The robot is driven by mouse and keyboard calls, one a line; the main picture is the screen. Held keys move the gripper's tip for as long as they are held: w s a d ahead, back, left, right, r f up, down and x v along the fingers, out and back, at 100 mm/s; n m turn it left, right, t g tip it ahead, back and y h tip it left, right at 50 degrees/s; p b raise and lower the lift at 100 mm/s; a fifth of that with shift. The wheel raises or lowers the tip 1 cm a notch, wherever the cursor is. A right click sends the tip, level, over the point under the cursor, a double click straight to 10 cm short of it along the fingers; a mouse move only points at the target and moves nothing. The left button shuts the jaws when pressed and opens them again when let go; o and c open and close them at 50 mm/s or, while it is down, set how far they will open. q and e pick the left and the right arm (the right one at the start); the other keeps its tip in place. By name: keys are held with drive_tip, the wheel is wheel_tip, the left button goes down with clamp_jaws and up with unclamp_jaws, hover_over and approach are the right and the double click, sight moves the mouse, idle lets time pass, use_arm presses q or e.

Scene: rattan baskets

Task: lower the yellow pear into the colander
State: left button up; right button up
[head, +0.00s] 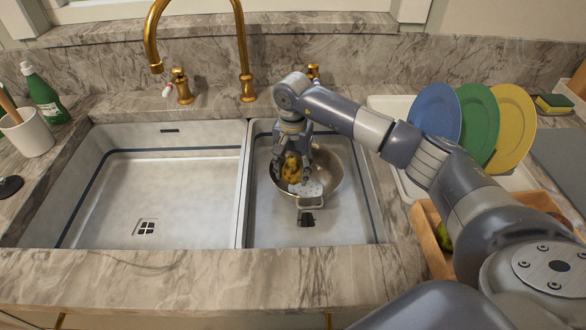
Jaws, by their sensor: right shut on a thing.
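The yellow pear (291,168) is between the fingers of my right gripper (292,172), which is shut on it. The gripper points down over the metal colander (327,172). The pear appears at or inside the colander's rim; I cannot tell whether it touches the bottom. The colander stands in the right sink basin, with a handle toward the front. The gripper and arm hide part of its back and left side. My left gripper is not in view.
The left basin (150,200) is empty. A gold faucet (243,60) rises behind the divider. Blue, green and yellow plates (513,125) stand at the right, near a wooden crate (425,235) partly hidden by my arm. A green bottle (42,95) and white cup (28,133) stand at left.

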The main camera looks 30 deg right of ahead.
drive_tip(key=o, duration=1.2)
wheel_tip(320, 180, up, 12)
drive_tip(key=shift+f, duration=0.1)
